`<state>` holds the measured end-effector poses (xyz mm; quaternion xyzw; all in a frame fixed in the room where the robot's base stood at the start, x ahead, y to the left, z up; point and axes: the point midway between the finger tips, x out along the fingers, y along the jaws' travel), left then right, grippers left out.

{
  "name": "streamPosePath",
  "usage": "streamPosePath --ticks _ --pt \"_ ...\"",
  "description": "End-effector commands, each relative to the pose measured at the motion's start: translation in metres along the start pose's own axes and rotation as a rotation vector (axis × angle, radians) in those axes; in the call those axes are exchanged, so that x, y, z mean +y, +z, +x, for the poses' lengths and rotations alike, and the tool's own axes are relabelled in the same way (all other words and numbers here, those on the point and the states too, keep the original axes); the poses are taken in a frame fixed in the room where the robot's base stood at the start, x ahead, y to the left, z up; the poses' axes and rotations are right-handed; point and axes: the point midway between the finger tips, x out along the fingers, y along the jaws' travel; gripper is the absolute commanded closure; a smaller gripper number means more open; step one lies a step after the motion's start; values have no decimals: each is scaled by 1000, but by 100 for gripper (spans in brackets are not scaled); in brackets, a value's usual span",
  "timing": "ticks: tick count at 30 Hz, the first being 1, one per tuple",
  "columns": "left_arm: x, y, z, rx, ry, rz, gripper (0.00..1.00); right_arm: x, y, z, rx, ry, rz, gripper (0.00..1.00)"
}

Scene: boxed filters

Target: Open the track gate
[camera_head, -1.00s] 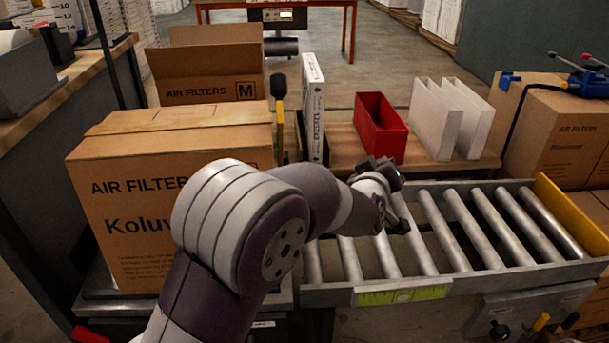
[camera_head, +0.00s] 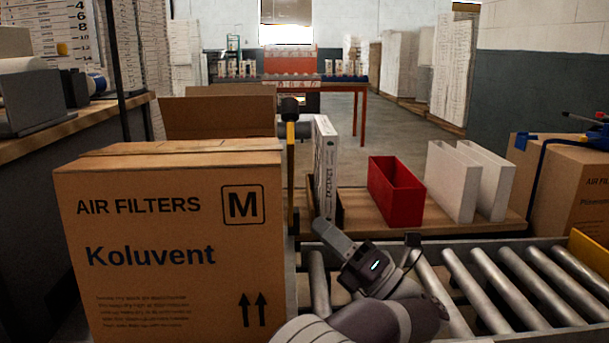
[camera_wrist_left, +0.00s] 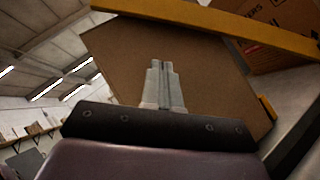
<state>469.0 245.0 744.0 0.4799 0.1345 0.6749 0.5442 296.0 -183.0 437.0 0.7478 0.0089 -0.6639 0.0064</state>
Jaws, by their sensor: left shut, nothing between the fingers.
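An upright yellow bar with a black top (camera_head: 290,150), which looks like the track gate, stands between the large Koluvent box (camera_head: 165,245) and the roller track (camera_head: 470,275). A yellow bar (camera_wrist_left: 215,27) also crosses the top of the left wrist view, in front of a plain brown surface (camera_wrist_left: 205,75). My left gripper (camera_head: 322,227) is over the near left end of the rollers, pointing left and up, to the right of the upright bar and apart from it. Its fingers (camera_wrist_left: 161,66) are shut and empty. My right gripper is not in view.
A plank shelf behind the rollers holds a white filter box (camera_head: 325,165), a red bin (camera_head: 396,190) and white panels (camera_head: 465,180). An open carton (camera_head: 220,115) stands behind the Koluvent box. The rollers to the right are clear.

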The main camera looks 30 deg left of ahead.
Motion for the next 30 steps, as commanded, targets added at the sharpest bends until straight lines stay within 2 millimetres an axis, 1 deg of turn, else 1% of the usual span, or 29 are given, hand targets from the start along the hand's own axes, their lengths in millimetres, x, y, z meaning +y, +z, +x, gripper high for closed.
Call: streamPosePath --ticks 1,4,9,10,13,14,18,30 --pt "9 8 16 -1 1 7 100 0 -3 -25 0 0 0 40" --pt "9 7 34 -1 1 7 100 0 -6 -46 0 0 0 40" --pt "8 6 57 -1 -1 6 100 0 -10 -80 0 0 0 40" --pt "4 7 58 0 0 3 100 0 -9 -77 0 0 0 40" --pt "2 18 67 -1 -1 0 100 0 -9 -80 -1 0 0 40" --pt "-2 18 68 0 0 -1 100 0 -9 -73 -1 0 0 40" --pt "-2 26 76 -1 -1 0 100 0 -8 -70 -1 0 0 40" --pt "0 29 78 -2 -2 2 100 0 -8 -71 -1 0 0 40"
